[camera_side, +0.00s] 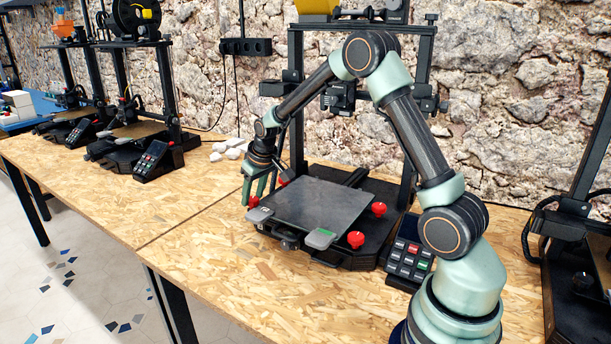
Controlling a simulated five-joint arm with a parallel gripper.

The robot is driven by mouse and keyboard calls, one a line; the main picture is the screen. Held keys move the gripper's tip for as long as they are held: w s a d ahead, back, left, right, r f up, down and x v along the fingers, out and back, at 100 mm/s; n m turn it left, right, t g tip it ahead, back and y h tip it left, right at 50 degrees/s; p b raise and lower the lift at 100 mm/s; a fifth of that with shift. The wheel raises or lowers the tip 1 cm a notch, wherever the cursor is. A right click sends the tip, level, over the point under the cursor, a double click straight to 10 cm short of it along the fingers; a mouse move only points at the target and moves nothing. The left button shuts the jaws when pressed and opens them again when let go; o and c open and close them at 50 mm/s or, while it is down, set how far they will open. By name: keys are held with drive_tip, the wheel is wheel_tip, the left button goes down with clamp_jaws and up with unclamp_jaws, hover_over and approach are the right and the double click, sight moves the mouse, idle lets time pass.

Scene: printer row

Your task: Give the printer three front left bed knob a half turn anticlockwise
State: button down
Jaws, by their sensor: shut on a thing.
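The printer (337,254) in the middle of the bench has a dark flat bed (322,205) with red knobs at its corners. The front left bed knob (253,202) is red and shows low between my green fingers. My gripper (257,197) points down at that corner and is shut on the knob. The fingers cover part of it, so its turn angle cannot be read. The other red knobs stand clear: the front right knob (356,239), the back right knob (379,208) and the back left knob (283,181), which is partly hidden.
Grey clips (320,238) sit on the bed's front edge. A control pad (408,262) stands right of the printer. White lumps (230,148) lie behind my gripper. Other printers (130,135) stand at left. The bench front (215,245) is clear.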

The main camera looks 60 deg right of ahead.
drive_tip(key=shift+n, duration=0.6)
drive_tip(key=shift+c, duration=1.9)
unclamp_jaws()
drive_tip(key=v, duration=1.2)
